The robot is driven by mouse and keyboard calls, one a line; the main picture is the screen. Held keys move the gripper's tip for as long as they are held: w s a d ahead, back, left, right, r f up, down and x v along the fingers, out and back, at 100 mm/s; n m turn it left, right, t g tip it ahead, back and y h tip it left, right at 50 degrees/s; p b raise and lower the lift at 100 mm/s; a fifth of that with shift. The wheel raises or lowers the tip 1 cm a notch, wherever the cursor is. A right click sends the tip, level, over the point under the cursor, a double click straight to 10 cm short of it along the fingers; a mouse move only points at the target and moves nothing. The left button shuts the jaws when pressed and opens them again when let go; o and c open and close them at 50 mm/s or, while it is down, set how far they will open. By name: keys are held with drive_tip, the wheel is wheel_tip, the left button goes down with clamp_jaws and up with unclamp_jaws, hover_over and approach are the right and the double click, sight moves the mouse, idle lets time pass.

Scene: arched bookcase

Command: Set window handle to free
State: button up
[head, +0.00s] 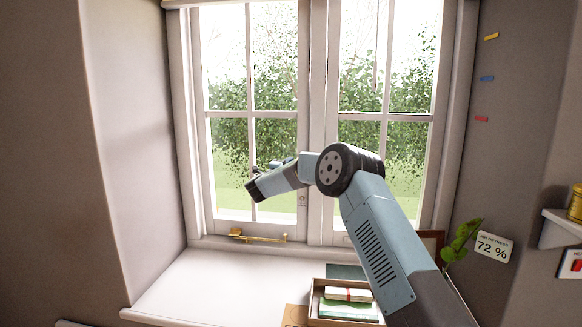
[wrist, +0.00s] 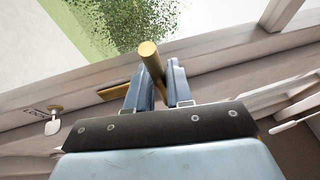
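The window handle (wrist: 151,62) is a round brass bar in the wrist view. It stands between the two blue-grey fingers of my gripper (wrist: 159,80), its rounded end sticking out past them. The fingers are close together and the bar fills the narrow gap, so my gripper looks shut on it. A flat brass piece (wrist: 115,92) shows on the frame beside the left finger. In the head view my forearm and wrist (head: 278,179) are in front of the white window (head: 317,110), near its middle post; the fingers and the handle cannot be made out there.
A brass stay (head: 258,237) lies along the window's bottom rail. The white sill (head: 215,285) is clear at the left. An open box (head: 315,298) with books stands on it beside my arm. A plant (head: 461,240) and a "72 %" card (head: 492,246) are at the right.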

drive_tip(key=o, duration=0.3)
drive_tip(key=v, duration=1.3)
drive_tip(key=shift+s+a+f, duration=0.1)
drive_tip(key=shift+s+a, duration=0.1)
drive_tip(key=shift+s, duration=0.05)
